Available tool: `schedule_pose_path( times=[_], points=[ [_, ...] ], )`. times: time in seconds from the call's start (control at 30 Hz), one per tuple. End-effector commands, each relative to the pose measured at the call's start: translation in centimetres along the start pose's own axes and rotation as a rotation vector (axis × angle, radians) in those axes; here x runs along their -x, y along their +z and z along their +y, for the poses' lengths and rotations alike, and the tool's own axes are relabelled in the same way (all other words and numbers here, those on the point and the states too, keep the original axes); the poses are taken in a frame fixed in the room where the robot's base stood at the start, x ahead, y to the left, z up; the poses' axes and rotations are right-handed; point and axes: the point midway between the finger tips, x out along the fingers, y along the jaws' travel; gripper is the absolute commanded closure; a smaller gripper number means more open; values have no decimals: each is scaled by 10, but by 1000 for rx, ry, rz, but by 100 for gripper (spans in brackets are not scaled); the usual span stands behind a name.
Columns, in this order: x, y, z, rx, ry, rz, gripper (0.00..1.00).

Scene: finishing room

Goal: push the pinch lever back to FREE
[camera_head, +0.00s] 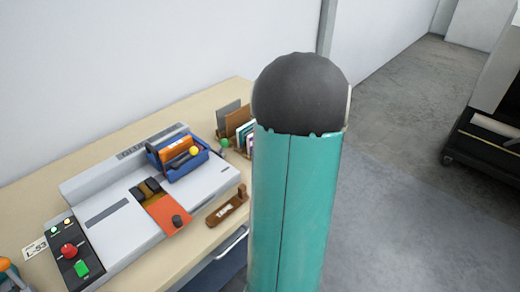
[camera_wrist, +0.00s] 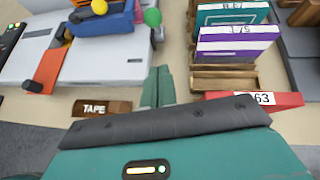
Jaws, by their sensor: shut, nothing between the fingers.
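The grey-white machine (camera_head: 110,215) lies along the table in the head view, and its right end shows in the wrist view (camera_wrist: 110,68). A green ball knob (camera_head: 224,143) stands at its right end beside the blue tray; this knob also shows in the wrist view (camera_wrist: 152,17). A dark knob (camera_head: 177,221) sits on an orange plate at the front. I cannot tell which is the pinch lever, and no FREE mark is readable. My gripper (camera_wrist: 159,76) is shut and empty in the wrist view, below the green knob in the picture. My arm hides it in the head view.
The blue tray (camera_head: 185,168) holds orange and yellow items. A brown TAPE holder (camera_wrist: 102,107) lies left of my gripper. A wooden rack (camera_wrist: 223,80) with purple and teal boxes and a red item (camera_wrist: 285,101) stand to the right. A control box (camera_head: 72,250) is at left.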

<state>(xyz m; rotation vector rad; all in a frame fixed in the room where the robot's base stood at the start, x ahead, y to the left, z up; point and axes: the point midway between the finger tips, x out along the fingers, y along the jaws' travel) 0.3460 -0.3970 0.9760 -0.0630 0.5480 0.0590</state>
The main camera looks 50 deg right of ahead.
Motion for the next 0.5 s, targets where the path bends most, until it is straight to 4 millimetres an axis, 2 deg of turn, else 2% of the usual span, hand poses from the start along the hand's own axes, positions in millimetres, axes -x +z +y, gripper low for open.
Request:
schedule_pose_path(
  times=[0.03,0.3,0.5],
  points=[
    [-12,0,2,1,6,2,100],
    [-67,1,4,1,7,1,100],
    [-88,22,3,5,4,-1,100]
  ],
)
